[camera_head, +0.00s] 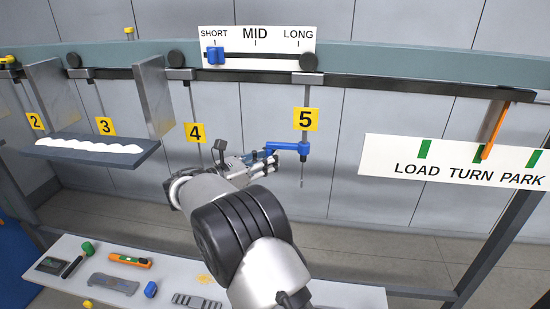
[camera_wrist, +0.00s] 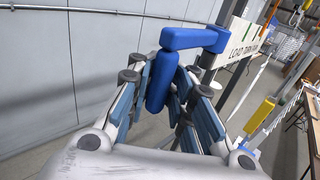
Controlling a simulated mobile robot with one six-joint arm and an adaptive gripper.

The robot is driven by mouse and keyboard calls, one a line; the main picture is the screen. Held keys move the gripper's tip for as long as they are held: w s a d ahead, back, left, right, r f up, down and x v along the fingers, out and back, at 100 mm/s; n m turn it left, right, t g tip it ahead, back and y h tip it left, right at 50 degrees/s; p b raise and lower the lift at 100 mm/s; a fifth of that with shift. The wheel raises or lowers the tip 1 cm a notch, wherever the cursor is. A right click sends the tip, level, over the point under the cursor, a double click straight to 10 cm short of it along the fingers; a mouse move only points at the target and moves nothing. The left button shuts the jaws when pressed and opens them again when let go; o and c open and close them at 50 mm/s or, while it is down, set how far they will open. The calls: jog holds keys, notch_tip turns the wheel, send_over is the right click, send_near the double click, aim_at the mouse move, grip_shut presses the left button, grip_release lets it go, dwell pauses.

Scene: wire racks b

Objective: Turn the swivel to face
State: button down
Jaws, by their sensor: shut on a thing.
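A blue swivel (camera_head: 290,147) hangs under the yellow number 5 tag (camera_head: 306,119) on a thin grey rod. Its arm points left from the rod. In the wrist view its blue bar (camera_wrist: 195,39) runs across the top and a blue peg (camera_wrist: 159,85) hangs down from its left end. My gripper (camera_head: 268,160) is shut on this peg, with the fingers on either side of it in the wrist view. The fingers partly hide the peg in the head view.
A sign reading LOAD TURN PARK (camera_head: 450,172) is at right; an orange pointer (camera_head: 495,125) is at its middle green mark. A SHORT MID LONG scale (camera_head: 256,33) has its blue slider (camera_head: 215,56) at SHORT. A bench (camera_head: 215,268) below holds several tools. A tray (camera_head: 60,150) hangs left.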

jog(key=shift+w+a, duration=0.15)
jog(key=shift+w, duration=0.05)
dwell(0.4)
jog(key=c, duration=1.6)
grip_release()
jog(key=shift+a, duration=0.2)
jog(key=shift+o, duration=0.2)
jog(key=shift+d, duration=0.1)
jog(key=shift+d, duration=0.1)
jog(key=v, duration=1.2)
